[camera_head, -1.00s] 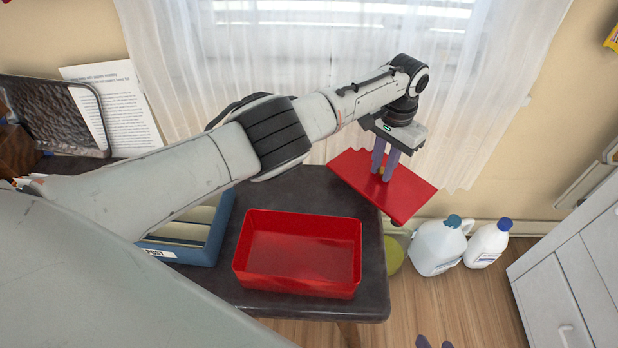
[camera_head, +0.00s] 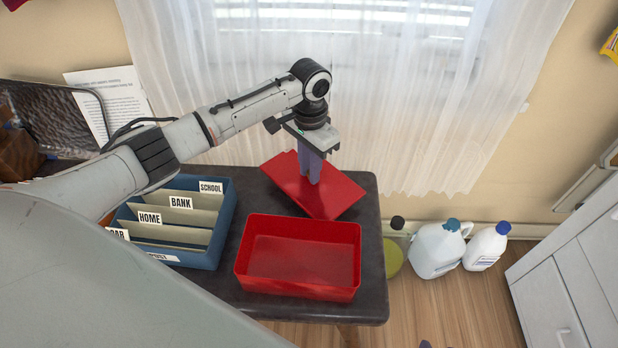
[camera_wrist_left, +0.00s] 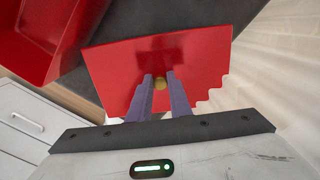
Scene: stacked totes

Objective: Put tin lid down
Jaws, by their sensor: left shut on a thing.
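The red tin lid (camera_head: 339,194) is a flat plate held over the back right part of the dark table (camera_head: 373,238), behind the tin. My left gripper (camera_head: 314,178) is shut on its small brass knob, which shows between the fingers in the left wrist view (camera_wrist_left: 160,83). I cannot tell whether the lid touches the table. The open red tin (camera_head: 300,291) stands empty on the table in front of the lid; part of it also shows in the left wrist view (camera_wrist_left: 62,48). At the bottom edge, a small purple tip (camera_head: 425,344) may be my right gripper.
A blue file box (camera_head: 222,215) with labelled dividers stands left of the tin. Jugs (camera_head: 437,248) and a white bottle (camera_head: 486,247) stand on the floor to the right. A curtain (camera_head: 400,110) hangs behind the table.

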